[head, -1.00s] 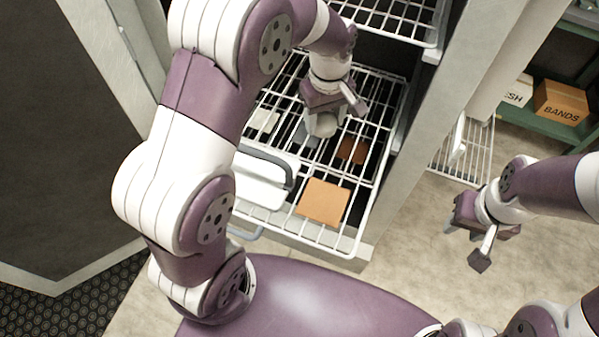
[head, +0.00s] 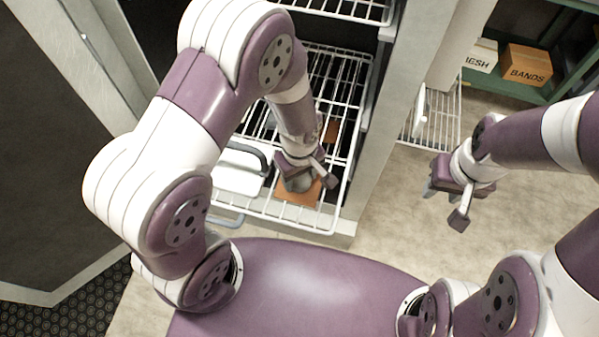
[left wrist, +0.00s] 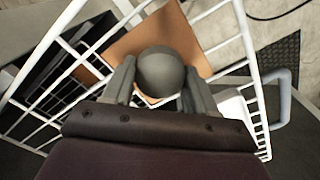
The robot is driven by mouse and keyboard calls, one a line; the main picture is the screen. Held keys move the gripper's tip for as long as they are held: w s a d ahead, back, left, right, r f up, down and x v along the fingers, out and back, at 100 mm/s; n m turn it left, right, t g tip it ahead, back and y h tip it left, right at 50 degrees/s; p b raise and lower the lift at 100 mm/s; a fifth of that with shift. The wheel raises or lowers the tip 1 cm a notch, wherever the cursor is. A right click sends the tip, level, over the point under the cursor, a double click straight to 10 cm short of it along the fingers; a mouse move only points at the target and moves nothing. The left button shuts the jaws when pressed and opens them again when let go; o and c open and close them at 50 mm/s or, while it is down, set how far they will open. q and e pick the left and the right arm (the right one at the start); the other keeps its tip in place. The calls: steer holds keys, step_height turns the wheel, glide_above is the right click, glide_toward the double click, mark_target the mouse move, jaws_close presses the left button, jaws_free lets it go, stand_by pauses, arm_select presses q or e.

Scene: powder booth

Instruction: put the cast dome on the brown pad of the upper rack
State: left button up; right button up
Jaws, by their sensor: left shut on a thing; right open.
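The cast dome (head: 298,184) is a grey rounded piece held in my left gripper (head: 304,176). In the left wrist view the dome (left wrist: 160,70) sits between the two grey fingers, which are shut on it. It is over an orange-tan pad (head: 297,199) at the front of the wire rack (head: 262,212); this pad (left wrist: 150,38) also shows behind the dome in the left wrist view. I cannot tell whether the dome touches the pad. A darker brown pad (head: 331,132) lies farther back, partly hidden by my left arm. My right gripper (head: 444,205) is open and empty, off to the right.
A white container with a grey handle (head: 238,175) stands on the rack left of the dome. Another wire shelf (head: 345,8) is above and behind. A cabinet post (head: 385,130) rises right of the rack. Boxes, one marked BANDS (head: 527,66), stand on a green shelf.

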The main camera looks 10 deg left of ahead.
arm_select(q)
steer(key=shift+f, duration=0.1)
steer(key=o, duration=1.2)
step_height(320, 180, up, 12)
steer(key=b, duration=0.1)
steer(key=s+a+m, duration=0.1)
steer(key=a+m, duration=0.2)
steer(key=s+a+m+t, duration=0.1)
steer(key=a+m, duration=0.2)
steer(key=s+a+m, duration=0.1)
steer(key=a+m, duration=0.1)
steer(key=shift+s+a+r+m, duration=0.2)
steer(key=shift+a+r+m, duration=0.1)
steer(key=shift+a+m, duration=0.1)
